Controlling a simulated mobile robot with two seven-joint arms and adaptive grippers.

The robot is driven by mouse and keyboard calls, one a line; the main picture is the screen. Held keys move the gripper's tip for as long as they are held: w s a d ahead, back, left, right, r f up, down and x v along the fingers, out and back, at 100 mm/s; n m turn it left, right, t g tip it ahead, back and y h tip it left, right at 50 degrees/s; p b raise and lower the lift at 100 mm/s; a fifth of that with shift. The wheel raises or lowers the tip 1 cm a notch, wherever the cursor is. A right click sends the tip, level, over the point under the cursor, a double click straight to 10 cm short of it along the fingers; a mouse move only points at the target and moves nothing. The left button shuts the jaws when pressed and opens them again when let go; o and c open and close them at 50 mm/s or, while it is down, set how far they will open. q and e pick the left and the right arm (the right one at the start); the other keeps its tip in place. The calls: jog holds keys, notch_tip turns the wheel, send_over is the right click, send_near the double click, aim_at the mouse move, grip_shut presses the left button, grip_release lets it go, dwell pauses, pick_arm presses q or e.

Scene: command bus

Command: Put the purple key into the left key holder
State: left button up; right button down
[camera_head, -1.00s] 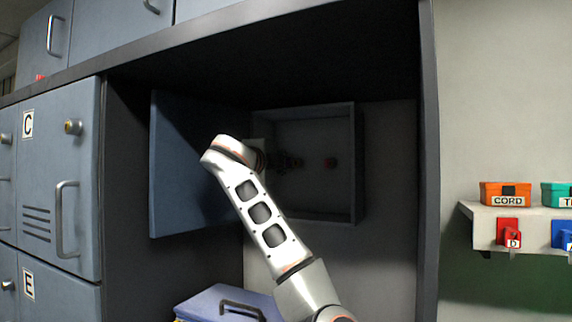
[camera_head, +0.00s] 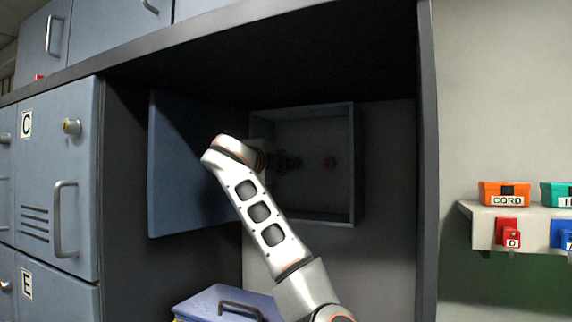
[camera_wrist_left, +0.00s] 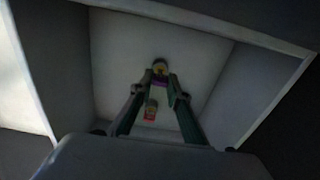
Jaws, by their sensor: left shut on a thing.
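The purple key (camera_wrist_left: 160,82) shows as a small purple piece between my left fingertips in the left wrist view. My left gripper (camera_wrist_left: 157,88) is shut on it, inside the open wall box. A brass-coloured round holder (camera_wrist_left: 160,67) on the box's back wall is just beyond the key. I cannot tell how far the key is in it. In the head view my left gripper (camera_head: 290,162) is dark and small, and the key is hidden. My right gripper is not in view.
The grey wall box (camera_head: 352,165) stands in a dark recess, its blue door (camera_head: 185,190) swung open to the left. A blue case (camera_head: 215,300) is below. Blue lockers (camera_head: 60,150) are at left. A shelf (camera_head: 525,235) with labelled boxes and keys is at right.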

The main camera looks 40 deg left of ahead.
pick_arm(q)
jog(key=shift+b+x, duration=0.3)
jog(key=shift+x, duration=0.9)
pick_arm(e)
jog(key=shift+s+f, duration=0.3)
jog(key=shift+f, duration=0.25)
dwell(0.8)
pick_arm(q)
jog(key=o, duration=1)
jog(key=shift+p+v, duration=0.3)
jog(key=shift+v, duration=1.1)
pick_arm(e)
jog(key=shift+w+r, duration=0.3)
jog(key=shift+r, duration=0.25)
pick_arm(q)
jog(key=shift+s, duration=0.1)
